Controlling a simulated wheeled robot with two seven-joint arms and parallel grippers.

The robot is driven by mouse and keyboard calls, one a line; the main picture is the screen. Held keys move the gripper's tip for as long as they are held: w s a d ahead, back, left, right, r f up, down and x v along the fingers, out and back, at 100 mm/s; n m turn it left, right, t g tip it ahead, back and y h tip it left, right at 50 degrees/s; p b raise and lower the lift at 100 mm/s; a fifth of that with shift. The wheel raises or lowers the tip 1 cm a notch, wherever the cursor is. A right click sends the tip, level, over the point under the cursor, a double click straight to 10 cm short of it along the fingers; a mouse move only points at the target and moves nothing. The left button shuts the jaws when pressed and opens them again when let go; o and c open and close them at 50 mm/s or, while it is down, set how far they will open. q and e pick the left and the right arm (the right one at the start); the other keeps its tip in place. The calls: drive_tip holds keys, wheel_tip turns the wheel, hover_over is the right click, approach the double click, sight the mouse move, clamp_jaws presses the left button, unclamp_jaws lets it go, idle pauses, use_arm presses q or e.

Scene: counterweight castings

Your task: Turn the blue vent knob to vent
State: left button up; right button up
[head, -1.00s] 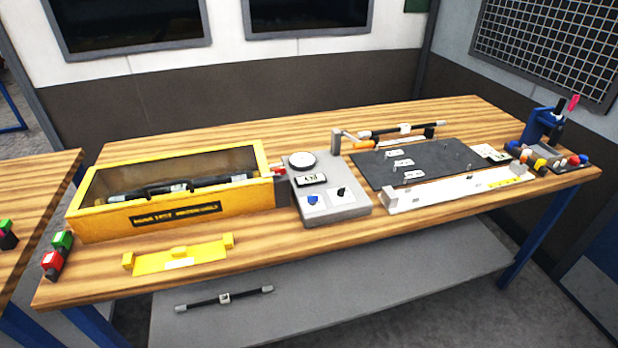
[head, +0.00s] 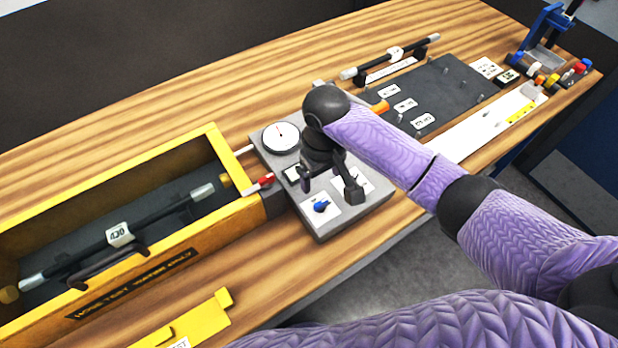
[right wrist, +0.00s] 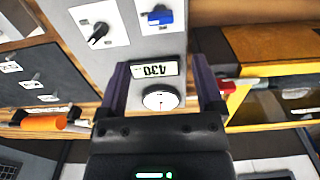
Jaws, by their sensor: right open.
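The blue vent knob (head: 321,206) sits on a white plate at the front of the grey test unit (head: 325,232). It also shows at the top of the right wrist view (right wrist: 160,17), pointing sideways there. My right gripper (head: 330,188) is open and empty above the unit, pointing down, with its fingers just behind the knob in the head view. My left gripper is not in view.
A round gauge (head: 281,137) is on the unit's back. A dark pegboard (head: 440,90) lies to the right.

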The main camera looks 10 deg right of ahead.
sight(321, 202)
drive_tip(key=f+b, duration=0.1)
drive_tip(key=f, duration=0.5)
drive_tip(key=f+b, duration=0.1)
drive_tip(key=f, duration=0.2)
drive_tip(key=shift+s+f+b, duration=0.15)
drive_tip(key=shift+s+b, duration=0.15)
drive_tip(key=shift+b, duration=0.05)
drive_tip(key=shift+c, duration=1.6)
drive_tip(key=c, duration=0.7)
clamp_jaws()
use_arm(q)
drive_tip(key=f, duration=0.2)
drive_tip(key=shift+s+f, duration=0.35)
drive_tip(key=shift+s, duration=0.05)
